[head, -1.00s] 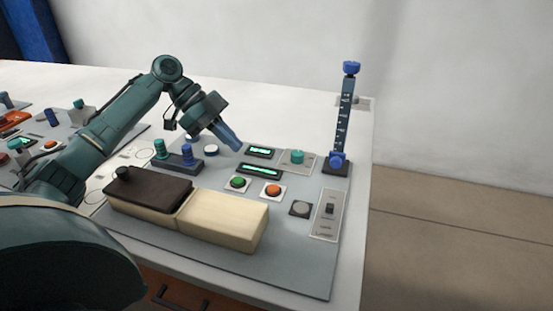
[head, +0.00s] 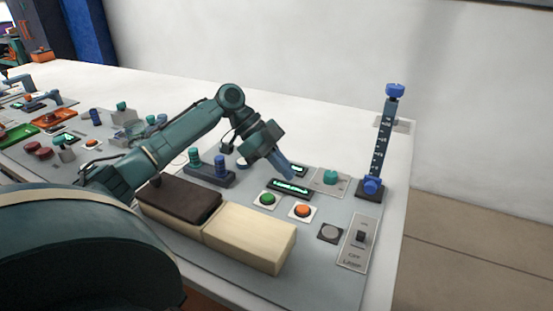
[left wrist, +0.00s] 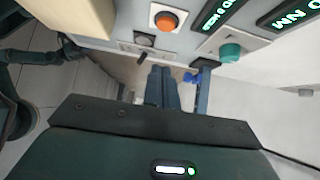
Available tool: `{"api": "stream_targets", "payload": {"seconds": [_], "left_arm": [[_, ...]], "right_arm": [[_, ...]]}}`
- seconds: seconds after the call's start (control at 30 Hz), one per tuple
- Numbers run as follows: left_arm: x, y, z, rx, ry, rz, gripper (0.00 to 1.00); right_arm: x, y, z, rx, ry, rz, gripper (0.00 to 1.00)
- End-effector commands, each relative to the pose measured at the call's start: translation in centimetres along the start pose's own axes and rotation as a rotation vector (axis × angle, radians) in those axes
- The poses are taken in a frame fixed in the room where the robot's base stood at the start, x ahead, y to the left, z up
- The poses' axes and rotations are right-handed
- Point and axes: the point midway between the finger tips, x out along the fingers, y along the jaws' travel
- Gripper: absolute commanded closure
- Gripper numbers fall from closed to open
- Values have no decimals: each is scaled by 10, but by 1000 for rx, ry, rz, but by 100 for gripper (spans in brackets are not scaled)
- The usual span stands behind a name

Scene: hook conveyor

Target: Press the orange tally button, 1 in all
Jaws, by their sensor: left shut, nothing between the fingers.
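The orange button (head: 302,210) sits on a white square plate on the grey panel, right of a green button (head: 267,199). In the left wrist view the orange button (left wrist: 165,22) shows near the top edge. My left gripper (head: 289,176) is shut and empty. Its fingertips are over the panel by the lit green displays (head: 290,188), behind the orange button and apart from it in the picture. The fingers (left wrist: 163,75) point into the left wrist view below the button. My right gripper is not in view.
A wooden box (head: 250,238) with a dark lid part (head: 180,198) stands in front of the buttons. A blue-topped scale post (head: 382,140), a teal knob (head: 330,177), a grey button (head: 329,232) and a switch plate (head: 357,242) are to the right. More controls lie left.

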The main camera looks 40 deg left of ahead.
Motion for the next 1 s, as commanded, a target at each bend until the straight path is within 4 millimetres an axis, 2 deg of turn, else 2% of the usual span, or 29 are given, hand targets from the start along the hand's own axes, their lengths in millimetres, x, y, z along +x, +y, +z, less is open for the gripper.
{"api": "stream_targets", "payload": {"seconds": [0.03,0.2,0.3,0.5,0.9,1.0], "left_arm": [[12,1,0,0,-1,4,100],[47,0,-1,0,0,2,100],[59,0,12,-4,-1,2,100],[73,0,26,-1,-1,1,100],[76,0,29,0,-1,0,100],[82,0,34,-2,0,2,100]], "right_arm": [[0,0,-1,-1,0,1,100],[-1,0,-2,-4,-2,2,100],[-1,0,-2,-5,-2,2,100],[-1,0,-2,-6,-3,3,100],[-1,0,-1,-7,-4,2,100],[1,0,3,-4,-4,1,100]]}}
